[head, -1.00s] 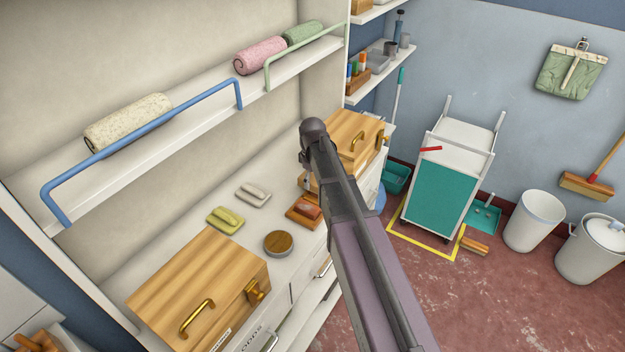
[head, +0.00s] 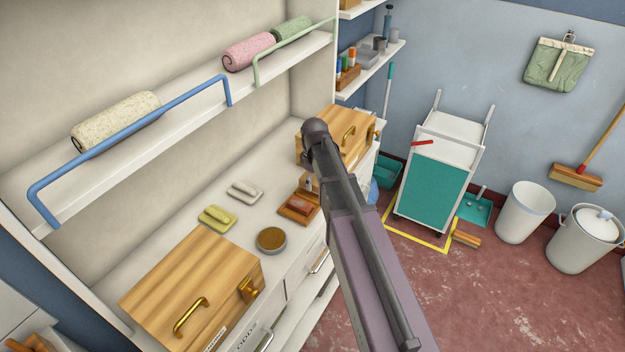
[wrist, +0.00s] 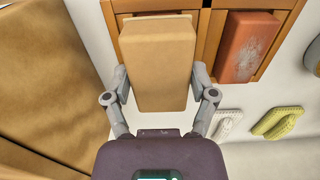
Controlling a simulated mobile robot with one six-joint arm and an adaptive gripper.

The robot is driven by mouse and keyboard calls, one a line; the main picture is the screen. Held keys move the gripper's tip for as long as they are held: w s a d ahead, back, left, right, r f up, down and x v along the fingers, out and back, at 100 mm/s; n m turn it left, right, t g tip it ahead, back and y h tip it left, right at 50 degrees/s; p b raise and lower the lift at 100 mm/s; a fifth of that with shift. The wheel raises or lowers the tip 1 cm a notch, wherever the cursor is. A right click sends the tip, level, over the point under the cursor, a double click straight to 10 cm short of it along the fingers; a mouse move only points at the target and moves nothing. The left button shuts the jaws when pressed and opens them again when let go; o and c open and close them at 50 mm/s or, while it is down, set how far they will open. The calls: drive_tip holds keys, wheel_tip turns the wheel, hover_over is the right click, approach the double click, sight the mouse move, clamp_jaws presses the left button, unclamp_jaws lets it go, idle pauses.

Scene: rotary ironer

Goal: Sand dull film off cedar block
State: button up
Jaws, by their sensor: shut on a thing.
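The cedar block (wrist: 248,48) is reddish-brown with a pale whitish film on its face. It lies in the right compartment of a wooden tray (wrist: 207,32); the block (head: 299,205) and tray also show on the counter in the head view. My gripper (wrist: 160,78) is shut on a tan sanding block (wrist: 158,65), one finger on each side. The sanding block is in front of the tray's left compartment and hides most of it; it is apart from the cedar block. I cannot tell its height over the tray. In the head view my arm hides the gripper's grip.
A yellow brush-like pad (head: 217,217), a white one (head: 244,192) and a round dark-topped disc (head: 271,239) lie near the tray. Wooden boxes stand at the counter's front left (head: 190,280) and far end (head: 350,125). A railed shelf (head: 200,105) runs above.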

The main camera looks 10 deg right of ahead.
drive_tip(key=shift+s+d, duration=0.15)
drive_tip(key=shift+s+d, duration=1.1)
drive_tip(key=shift+d, duration=0.15)
drive_tip(key=shift+r, duration=0.2)
wheel_tip(320, 180, up, 6)
drive_tip(key=p, duration=0.6)
drive_tip(key=shift+f, duration=0.1)
drive_tip(key=shift+r+p, duration=1.5)
drive_tip(key=shift+p, duration=0.2)
